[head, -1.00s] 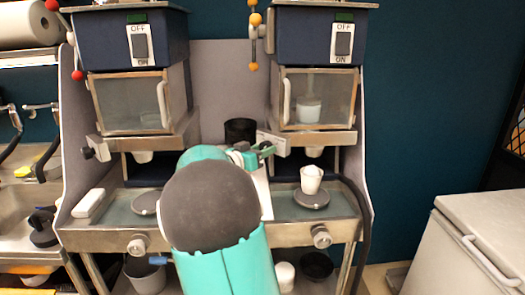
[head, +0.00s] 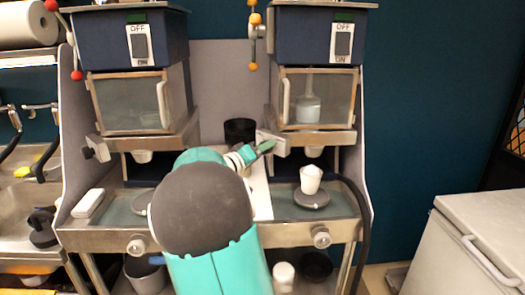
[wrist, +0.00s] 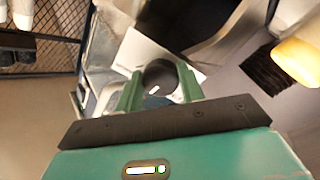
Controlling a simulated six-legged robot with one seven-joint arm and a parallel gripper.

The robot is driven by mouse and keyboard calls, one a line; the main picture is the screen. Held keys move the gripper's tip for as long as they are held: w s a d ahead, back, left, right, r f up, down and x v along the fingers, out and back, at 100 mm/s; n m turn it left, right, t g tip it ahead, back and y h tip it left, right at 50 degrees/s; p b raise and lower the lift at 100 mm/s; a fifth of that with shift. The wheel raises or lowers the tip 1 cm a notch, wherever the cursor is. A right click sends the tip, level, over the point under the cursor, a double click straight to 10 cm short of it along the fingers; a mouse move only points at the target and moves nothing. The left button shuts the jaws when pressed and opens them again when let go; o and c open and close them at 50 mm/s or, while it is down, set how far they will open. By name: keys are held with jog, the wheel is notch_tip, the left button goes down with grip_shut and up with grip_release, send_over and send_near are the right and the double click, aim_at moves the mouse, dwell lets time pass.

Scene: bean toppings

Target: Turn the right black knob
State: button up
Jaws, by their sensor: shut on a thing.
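The right black knob (wrist: 158,75) shows as a dark round shape between my green fingers in the wrist view. My gripper (wrist: 159,88) is shut on it, one finger on each side. In the head view my gripper (head: 266,147) is at the left side of the right dispenser's metal outlet block (head: 273,141), and the fingers hide the knob. The left black knob (head: 87,153) sits at the left dispenser's outlet. A white cup (head: 311,180) stands upright on a round grey pad (head: 311,199) below the right dispenser; pale content shows at its top.
The right dispenser's window (head: 318,98) shows pale material inside. A black container (head: 240,131) stands between the dispensers behind my arm. A black hose (head: 358,220) runs down the right side. A white chest (head: 480,240) stands at the right.

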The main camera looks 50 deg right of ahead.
jog(key=n, duration=1.1)
jog(key=shift+t, duration=0.4)
jog(key=o, duration=0.9)
jog(key=shift+o, duration=0.2)
jog(key=shift+a, duration=0.15)
jog(key=a, duration=1.3)
jog(key=shift+w+a+f, duration=0.25)
jog(key=shift+w+f, duration=0.1)
jog(key=shift+w, duration=0.05)
